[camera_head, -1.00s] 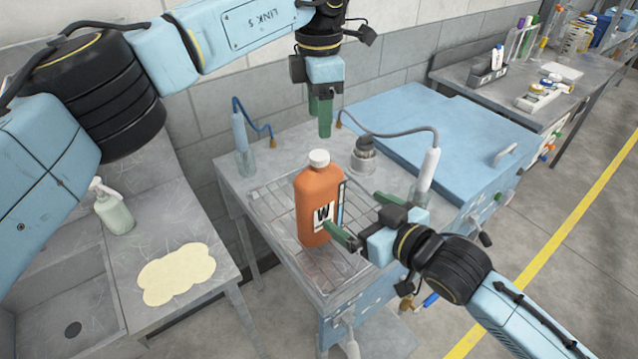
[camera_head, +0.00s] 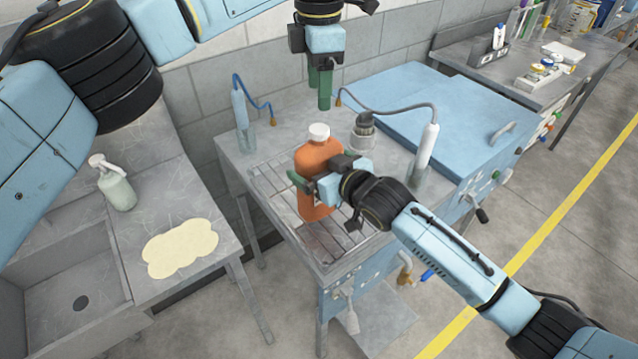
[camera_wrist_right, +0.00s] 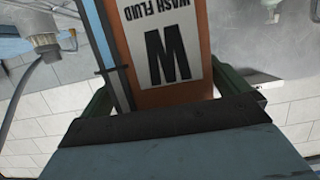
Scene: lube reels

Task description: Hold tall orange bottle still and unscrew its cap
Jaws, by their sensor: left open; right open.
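The tall orange bottle (camera_head: 316,156) with a white cap (camera_head: 319,132) stands upright on the metal grate of the work table. My right gripper (camera_head: 308,186) is open around the bottle's body, one green finger on its left side; the other finger is hidden in the head view. In the right wrist view the orange bottle (camera_wrist_right: 203,35) with its "W" label lies between the green fingers; whether they touch it I cannot tell. My left gripper (camera_head: 319,90) is open, pointing down above and behind the cap, with nothing between its fingers.
A blue hose nozzle (camera_head: 240,105) and a white nozzle (camera_head: 427,148) stand at either side of the grate (camera_head: 270,190). A blue lid (camera_head: 450,105) covers the right. A spray bottle (camera_head: 116,187) stands on the left counter.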

